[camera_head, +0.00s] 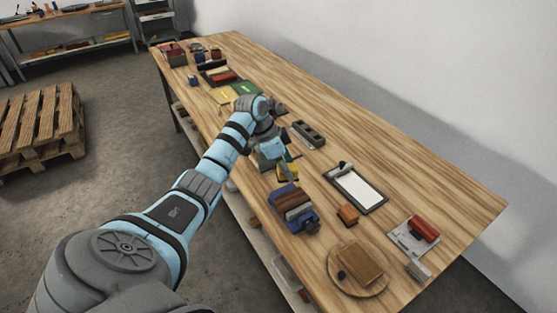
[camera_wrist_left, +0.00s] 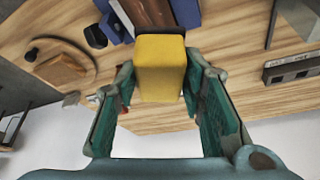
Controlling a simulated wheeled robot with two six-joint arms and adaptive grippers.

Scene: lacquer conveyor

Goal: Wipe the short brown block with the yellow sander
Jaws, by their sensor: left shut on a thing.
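My left gripper (camera_head: 284,165) is shut on the yellow sander (camera_head: 289,174) over the table, behind the blue vise. In the left wrist view the yellow sander (camera_wrist_left: 160,68) sits between the two green-lined fingers. A brown block (camera_head: 292,203) is held in the blue vise (camera_head: 304,224); the brown block (camera_wrist_left: 150,12) also shows at the top of the left wrist view, beyond the sander. Another brown block (camera_head: 358,262) lies on a round wooden board (camera_head: 342,282) near the front end. I cannot tell which block is the short one. My right gripper is out of view.
A small orange-brown block (camera_head: 348,214) stands beside a framed white panel (camera_head: 357,186). A grey slotted piece (camera_head: 309,133) lies right of my gripper. A red roller (camera_head: 424,228) rests at the front right. The table's right rear strip (camera_head: 400,150) is clear.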

